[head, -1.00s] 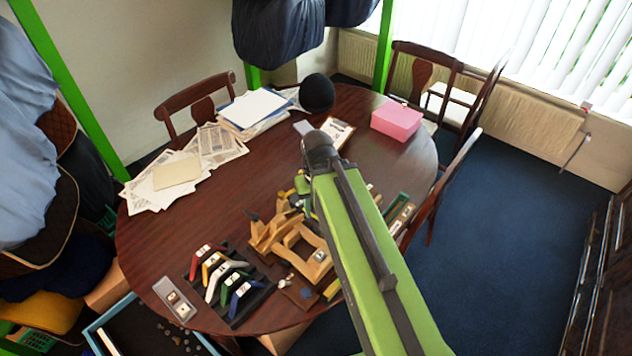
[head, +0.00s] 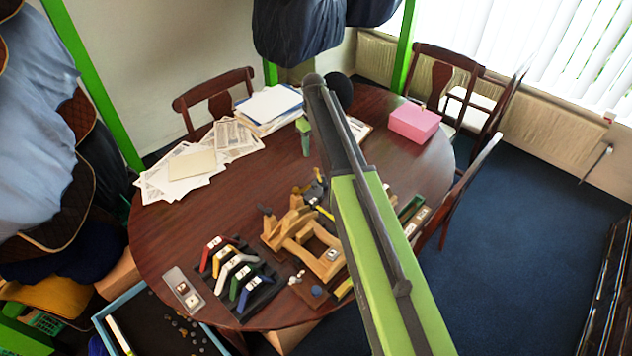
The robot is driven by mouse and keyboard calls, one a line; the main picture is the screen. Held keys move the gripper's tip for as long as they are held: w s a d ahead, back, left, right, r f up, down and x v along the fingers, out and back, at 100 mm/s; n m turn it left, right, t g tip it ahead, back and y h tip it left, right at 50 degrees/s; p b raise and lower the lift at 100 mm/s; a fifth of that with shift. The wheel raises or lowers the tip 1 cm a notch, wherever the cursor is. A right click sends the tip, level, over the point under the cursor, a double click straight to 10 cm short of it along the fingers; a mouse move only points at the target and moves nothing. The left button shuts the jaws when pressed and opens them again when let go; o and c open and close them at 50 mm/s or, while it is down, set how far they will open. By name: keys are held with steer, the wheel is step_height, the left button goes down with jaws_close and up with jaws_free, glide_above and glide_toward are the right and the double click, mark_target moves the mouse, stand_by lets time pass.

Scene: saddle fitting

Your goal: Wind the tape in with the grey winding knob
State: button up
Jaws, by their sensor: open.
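My green and dark arm reaches up across the table from the bottom right. Its far end hangs beyond the wooden frame, and my gripper (head: 306,153) shows small there, open and with nothing seen in it. It is over the middle of the table, apart from the wooden parts. I cannot make out the grey winding knob or the tape for certain. A brown board (head: 303,293) at the near edge carries small pale pieces and a bluish round piece, too small to tell apart. My arm hides part of the table to its right.
A wooden saddle-like frame (head: 325,262) stands on the table (head: 225,205). A black rack (head: 262,291) with coloured curved pieces is left of it, beside a grey tray (head: 183,289). Papers (head: 165,182) and a pink box (head: 414,121) lie farther back. The left middle of the table is clear.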

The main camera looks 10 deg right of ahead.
mark_target(315, 183)
step_height(315, 183, down, 18)
steer(key=b, duration=1.7)
steer(key=shift+s+r+b, duration=0.1)
steer(key=shift+r+b, duration=0.1)
steer(key=shift+b, duration=0.1)
steer(key=shift+r, duration=0.1)
steer(key=shift+c, duration=0.4)
jaws_close()
steer(key=shift+d, duration=0.5)
steer(key=shift+a, duration=0.35)
